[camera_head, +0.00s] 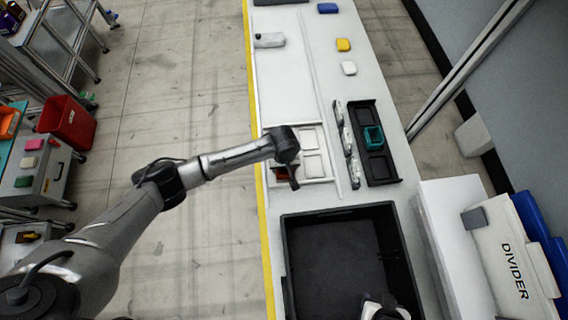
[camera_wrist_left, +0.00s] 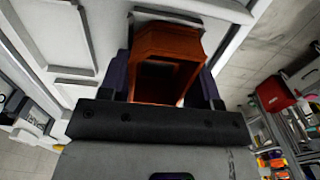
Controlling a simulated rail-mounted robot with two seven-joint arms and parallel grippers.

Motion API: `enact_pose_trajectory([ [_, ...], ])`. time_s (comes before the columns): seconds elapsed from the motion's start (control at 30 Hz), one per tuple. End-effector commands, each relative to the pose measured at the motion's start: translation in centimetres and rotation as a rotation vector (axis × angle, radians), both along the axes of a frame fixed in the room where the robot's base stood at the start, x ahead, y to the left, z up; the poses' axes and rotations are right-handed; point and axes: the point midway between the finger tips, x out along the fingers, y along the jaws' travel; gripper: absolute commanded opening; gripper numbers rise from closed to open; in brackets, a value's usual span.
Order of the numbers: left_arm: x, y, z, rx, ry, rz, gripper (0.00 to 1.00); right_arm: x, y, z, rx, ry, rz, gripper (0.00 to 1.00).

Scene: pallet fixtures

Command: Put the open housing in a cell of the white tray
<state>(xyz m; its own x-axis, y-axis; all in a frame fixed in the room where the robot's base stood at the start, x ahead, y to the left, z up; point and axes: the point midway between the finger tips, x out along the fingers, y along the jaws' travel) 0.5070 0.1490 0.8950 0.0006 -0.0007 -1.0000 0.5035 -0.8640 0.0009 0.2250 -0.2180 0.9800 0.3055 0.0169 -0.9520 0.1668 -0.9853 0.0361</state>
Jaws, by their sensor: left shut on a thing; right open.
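An orange-brown open housing (camera_head: 279,178) is gripped by my left gripper (camera_head: 288,176), low over the near-left cell of the white tray (camera_head: 325,181). In the left wrist view the housing (camera_wrist_left: 168,42) sits between both fingers, its hollow side visible. Pale tray cells (camera_wrist_left: 75,45) show beside it. I cannot tell whether the housing touches the cell floor. My arm hides part of the tray in the head view. My right gripper (camera_head: 385,308) shows only partly at the bottom edge, over the large black bin, with no held thing visible.
A black fixture (camera_head: 381,167) holding a teal open piece (camera_head: 374,137) stands right of the tray. Several pale, slender parts (camera_head: 347,140) stand between them. A large dark bin (camera_head: 286,250) lies in front.

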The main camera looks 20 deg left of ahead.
Motion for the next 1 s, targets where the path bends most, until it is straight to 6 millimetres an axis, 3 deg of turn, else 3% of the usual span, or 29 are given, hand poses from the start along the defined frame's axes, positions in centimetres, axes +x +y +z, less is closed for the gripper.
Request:
enact_pose_trajectory([
  [0.53, 0.0, -0.01, -0.36, 0.0, 0.0, -0.001, 0.32, 0.02, 0.21, 0.0, 0.007, 0.0, -0.005, 0.43],
  [0.57, 0.01, -0.01, -0.35, 0.0, 0.0, -0.001, 0.59, 0.02, 0.21, 0.0, 0.007, 0.0, -0.005, 0.43],
  [0.83, 0.0, 0.0, -0.35, 0.0, 0.0, -0.001, 0.85, 0.02, 0.08, 0.0, 0.003, -0.001, -0.002, 0.43],
  [1.0, 0.0, 0.01, -0.36, 0.0, 0.0, -0.001, 0.87, 0.01, -0.08, -0.02, -0.002, 0.0, 0.001, 0.43],
])
